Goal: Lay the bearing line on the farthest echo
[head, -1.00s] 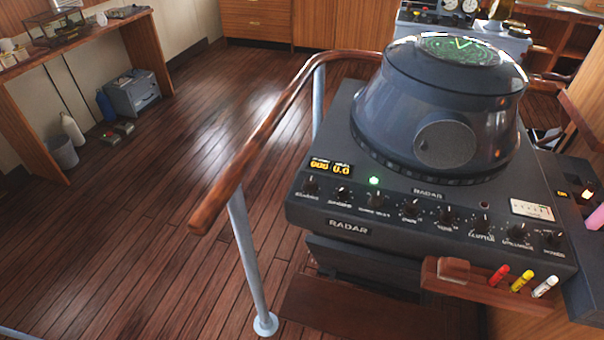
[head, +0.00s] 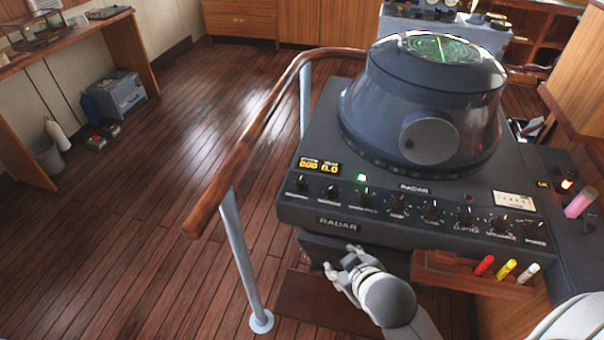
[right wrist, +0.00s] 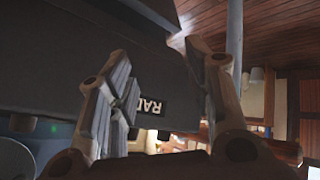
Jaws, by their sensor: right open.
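The radar console (head: 300,212) stands at the right of the head view, with a row of black knobs (head: 397,203) along its front. Its round green screen (head: 441,47) sits on top of the dark hood (head: 420,95), seen at a steep slant. A bright line shows on the screen, but the echoes are too small to tell apart. An amber display (head: 319,166) is lit at the panel's left. My right gripper (head: 342,265) is open and empty, in front of and below the console's front edge. My left gripper is out of view.
A wooden handrail (head: 262,125) on pale posts runs along the console's left side. A wooden pen rack (head: 440,273) with red, yellow and white markers juts from the front right.

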